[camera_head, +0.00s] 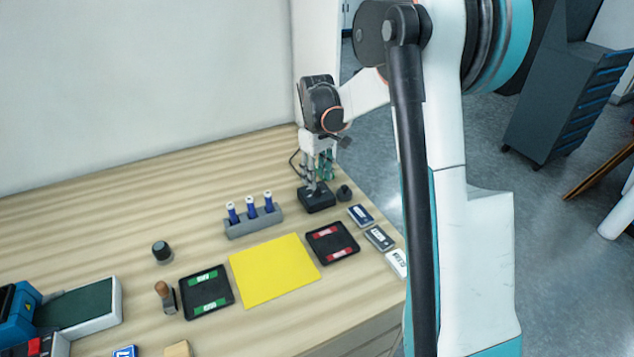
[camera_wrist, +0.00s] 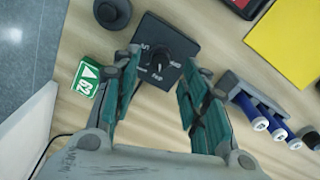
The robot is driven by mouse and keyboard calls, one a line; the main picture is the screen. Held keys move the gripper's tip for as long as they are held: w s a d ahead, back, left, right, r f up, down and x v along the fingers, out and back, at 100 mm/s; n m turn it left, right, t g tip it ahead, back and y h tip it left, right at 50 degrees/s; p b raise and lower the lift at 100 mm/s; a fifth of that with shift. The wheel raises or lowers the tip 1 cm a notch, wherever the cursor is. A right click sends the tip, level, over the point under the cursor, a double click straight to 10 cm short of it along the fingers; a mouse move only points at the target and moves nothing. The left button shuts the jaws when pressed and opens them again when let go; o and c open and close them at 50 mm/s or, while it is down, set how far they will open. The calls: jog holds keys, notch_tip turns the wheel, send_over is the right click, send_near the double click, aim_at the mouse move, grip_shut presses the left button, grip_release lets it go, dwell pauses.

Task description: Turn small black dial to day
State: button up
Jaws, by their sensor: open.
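A small black dial (camera_wrist: 160,61) sits in the middle of a square black box (camera_wrist: 150,28) on the wooden table. White markings surround the dial, but they are too small to read surely, so I cannot tell its setting. The box also shows in the head view (camera_head: 317,203), near the table's far right corner. My gripper (camera_wrist: 166,66) is open above the box, with one teal finger on each side of the dial. I cannot tell whether a finger touches it. In the head view my gripper (camera_head: 320,178) points down and partly hides the dial.
A round black knob (camera_head: 344,193) stands beside the box. A green label block (camera_wrist: 88,79) lies left of my fingers. A grey rack (camera_head: 238,228) with blue-and-white tubes is close by. Several small tags, black trays and a yellow sheet (camera_head: 272,270) lie nearer.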

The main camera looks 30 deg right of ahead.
notch_tip(320, 180, up, 8)
jog(key=shift+r, duration=0.15)
dwell(0.4)
